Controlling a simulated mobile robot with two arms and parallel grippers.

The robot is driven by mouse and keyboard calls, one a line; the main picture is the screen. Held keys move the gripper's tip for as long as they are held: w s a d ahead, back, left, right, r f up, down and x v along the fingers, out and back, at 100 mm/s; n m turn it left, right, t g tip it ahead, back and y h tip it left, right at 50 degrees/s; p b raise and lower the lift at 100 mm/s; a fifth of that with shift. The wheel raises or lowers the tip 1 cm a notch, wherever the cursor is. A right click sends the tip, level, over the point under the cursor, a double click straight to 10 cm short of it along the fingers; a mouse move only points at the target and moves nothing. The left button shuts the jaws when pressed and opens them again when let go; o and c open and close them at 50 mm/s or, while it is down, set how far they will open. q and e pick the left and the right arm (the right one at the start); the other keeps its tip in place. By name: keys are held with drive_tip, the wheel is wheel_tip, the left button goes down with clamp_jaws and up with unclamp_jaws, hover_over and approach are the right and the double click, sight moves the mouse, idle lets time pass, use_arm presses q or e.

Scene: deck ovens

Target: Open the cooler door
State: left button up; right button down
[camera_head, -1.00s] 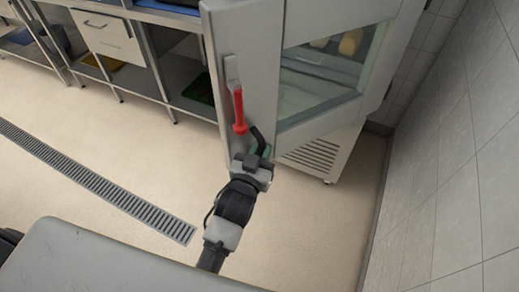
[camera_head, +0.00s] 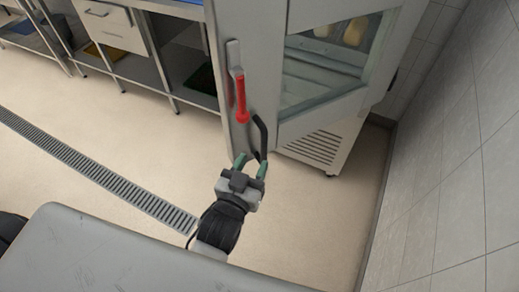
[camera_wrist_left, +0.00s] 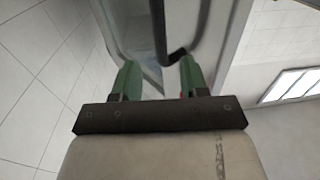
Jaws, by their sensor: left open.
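The cooler door (camera_head: 262,95) is a grey panel with a glass window (camera_head: 318,85). A red grip (camera_head: 241,100) on a grey mount sits on its left part. A dark bent bar (camera_head: 264,136) is below and right of the red grip; it also shows in the left wrist view (camera_wrist_left: 159,35). I cannot tell whether the door is ajar. My left gripper (camera_head: 251,165) is open, with green fingers below the red grip. In the left wrist view the dark bar lies ahead, across the space between its fingertips (camera_wrist_left: 158,62); contact is unclear. My right gripper is not seen.
A steel counter (camera_head: 125,50) with drawers and shelves stands left of the cooler. A floor drain grate (camera_head: 95,170) crosses the open beige floor. A tiled wall (camera_head: 455,160) rises at the right. A grey surface (camera_head: 110,255) fills the lower left.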

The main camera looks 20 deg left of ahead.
use_arm(q)
drive_tip(key=shift+s+a, duration=0.15)
drive_tip(key=shift+s, duration=1.3)
drive_tip(key=shift+c, duration=0.2)
